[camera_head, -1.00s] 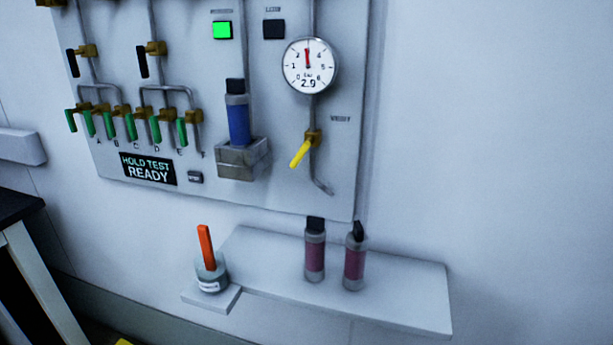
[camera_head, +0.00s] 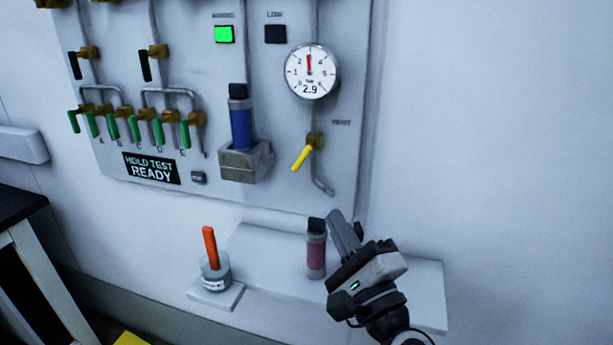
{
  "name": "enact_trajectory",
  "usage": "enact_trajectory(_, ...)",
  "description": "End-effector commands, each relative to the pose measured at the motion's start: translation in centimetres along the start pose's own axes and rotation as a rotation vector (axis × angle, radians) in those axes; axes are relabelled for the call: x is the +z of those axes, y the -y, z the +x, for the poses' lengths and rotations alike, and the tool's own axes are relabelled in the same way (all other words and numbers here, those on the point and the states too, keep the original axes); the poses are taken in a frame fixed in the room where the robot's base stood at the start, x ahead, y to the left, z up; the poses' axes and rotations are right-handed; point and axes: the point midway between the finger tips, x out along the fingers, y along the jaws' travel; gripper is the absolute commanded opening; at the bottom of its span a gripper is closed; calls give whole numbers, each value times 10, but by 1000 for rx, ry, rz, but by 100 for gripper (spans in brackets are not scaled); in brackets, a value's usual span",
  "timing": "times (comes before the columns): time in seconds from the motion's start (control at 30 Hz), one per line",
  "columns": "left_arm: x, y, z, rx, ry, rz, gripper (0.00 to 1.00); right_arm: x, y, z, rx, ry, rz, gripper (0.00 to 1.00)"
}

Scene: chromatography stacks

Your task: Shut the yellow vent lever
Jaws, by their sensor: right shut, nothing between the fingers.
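The yellow vent lever (camera_head: 301,158) sits on a brass valve on the grey wall panel, below the round gauge (camera_head: 312,71), which reads 2.9. The lever slants down to the left, out of line with the pipe. My right gripper (camera_head: 341,228) is below and to the right of the lever, clear of it, in front of the shelf. Its fingers are together and hold nothing. My left gripper is not in view.
A pink cartridge (camera_head: 316,254) stands on the white shelf (camera_head: 428,280) just left of my right gripper. An orange-handled pot (camera_head: 214,272) stands farther left. A blue cartridge (camera_head: 240,124) sits in a panel holder. Several green levers are at left. Wall space right of the panel is clear.

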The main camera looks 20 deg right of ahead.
Motion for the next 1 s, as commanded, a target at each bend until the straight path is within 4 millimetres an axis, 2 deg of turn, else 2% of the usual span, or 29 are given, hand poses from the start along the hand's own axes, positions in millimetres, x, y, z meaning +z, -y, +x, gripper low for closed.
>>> enact_trajectory(0.27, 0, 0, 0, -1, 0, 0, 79, 1, 0, 1, 0, 2, -1, 0)
enact_trajectory(0.37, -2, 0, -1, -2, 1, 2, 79, 1, 0, 8, -1, 2, -1, 0)
enact_trajectory(0.8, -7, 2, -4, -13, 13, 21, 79, 2, 1, 82, -2, 3, -3, 0)
enact_trajectory(1.0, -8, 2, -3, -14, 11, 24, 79, 2, 0, 98, 0, 3, -3, 0)
